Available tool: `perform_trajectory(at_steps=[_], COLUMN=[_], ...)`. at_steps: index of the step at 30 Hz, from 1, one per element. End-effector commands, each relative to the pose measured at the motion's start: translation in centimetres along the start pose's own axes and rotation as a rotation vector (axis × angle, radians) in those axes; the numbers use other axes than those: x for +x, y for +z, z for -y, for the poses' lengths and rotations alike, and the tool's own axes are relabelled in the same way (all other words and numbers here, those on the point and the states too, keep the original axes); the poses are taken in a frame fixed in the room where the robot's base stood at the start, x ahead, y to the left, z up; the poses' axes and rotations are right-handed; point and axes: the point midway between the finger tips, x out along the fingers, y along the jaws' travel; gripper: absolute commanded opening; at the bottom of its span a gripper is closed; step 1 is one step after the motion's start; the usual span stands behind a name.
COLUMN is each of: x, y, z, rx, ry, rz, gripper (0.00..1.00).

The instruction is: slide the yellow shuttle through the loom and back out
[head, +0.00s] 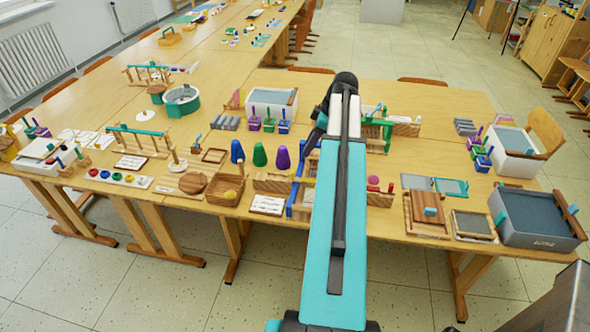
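My arm reaches forward over the table and covers the middle of it. My gripper is hidden behind my own arm links, so its fingers do not show. A blue-sided wooden frame (298,190), which may be the loom, stands at the table's near side just left of my arm and is partly covered by it. I cannot make out a yellow shuttle; it may be hidden behind the arm or too small to tell.
Green, blue and purple cones (260,154) stand left of the arm. A green-framed stand (378,128) is behind, right of the arm. A grey bin (540,217) stands at the right. Some bare tabletop (430,155) shows right of the arm.

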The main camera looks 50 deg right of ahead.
Motion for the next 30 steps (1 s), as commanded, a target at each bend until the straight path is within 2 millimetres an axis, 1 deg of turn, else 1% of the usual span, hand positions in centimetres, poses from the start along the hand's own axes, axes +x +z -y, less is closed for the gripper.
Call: perform_trajectory(at_steps=[8,14,17,30], x=[0.2,1.2,1.9,6.3], y=[-0.1,-0.1,-0.1,-0.2], z=[0.0,0.0,0.1,0.1], rx=[0.001,0.001,0.0,0.001], ry=[-0.001,-0.002,-0.002,-0.002], rz=[0.001,0.001,0.001,0.001], gripper=[0.36,0.36,0.36,0.36])
